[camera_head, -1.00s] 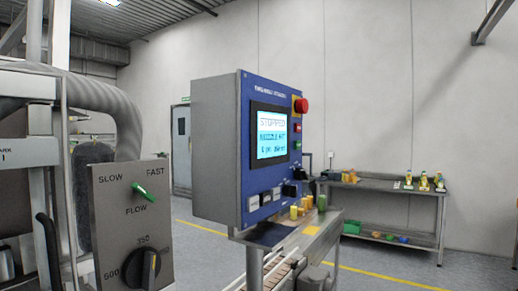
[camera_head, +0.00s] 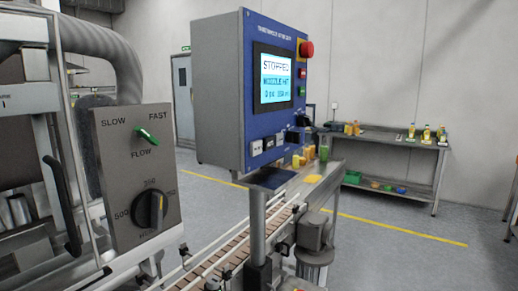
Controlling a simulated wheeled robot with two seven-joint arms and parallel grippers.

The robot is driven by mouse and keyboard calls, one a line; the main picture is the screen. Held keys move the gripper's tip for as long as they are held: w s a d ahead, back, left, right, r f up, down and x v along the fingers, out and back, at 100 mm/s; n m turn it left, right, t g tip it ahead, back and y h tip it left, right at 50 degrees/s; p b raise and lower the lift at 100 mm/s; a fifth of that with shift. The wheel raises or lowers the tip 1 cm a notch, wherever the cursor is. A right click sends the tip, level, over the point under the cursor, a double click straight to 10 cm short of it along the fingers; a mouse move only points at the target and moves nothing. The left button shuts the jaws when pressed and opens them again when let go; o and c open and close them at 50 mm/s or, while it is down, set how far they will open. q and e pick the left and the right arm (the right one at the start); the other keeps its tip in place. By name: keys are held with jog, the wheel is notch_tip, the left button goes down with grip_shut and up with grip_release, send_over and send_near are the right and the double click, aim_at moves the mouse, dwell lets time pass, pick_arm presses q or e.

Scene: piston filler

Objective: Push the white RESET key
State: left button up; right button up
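The blue control panel (camera_head: 262,120) is on the front of a grey cabinet, seen at an angle. Its lit screen (camera_head: 274,79) reads STOPPED, with smaller lines below. Neither of my grippers is in view.
A red emergency stop (camera_head: 306,49) stands out at the panel's upper right. A conveyor (camera_head: 226,254) runs below the panel. A grey box with a green FLOW lever (camera_head: 147,134) and black knob stands at the left. Open floor lies right, before a shelf table (camera_head: 390,136).

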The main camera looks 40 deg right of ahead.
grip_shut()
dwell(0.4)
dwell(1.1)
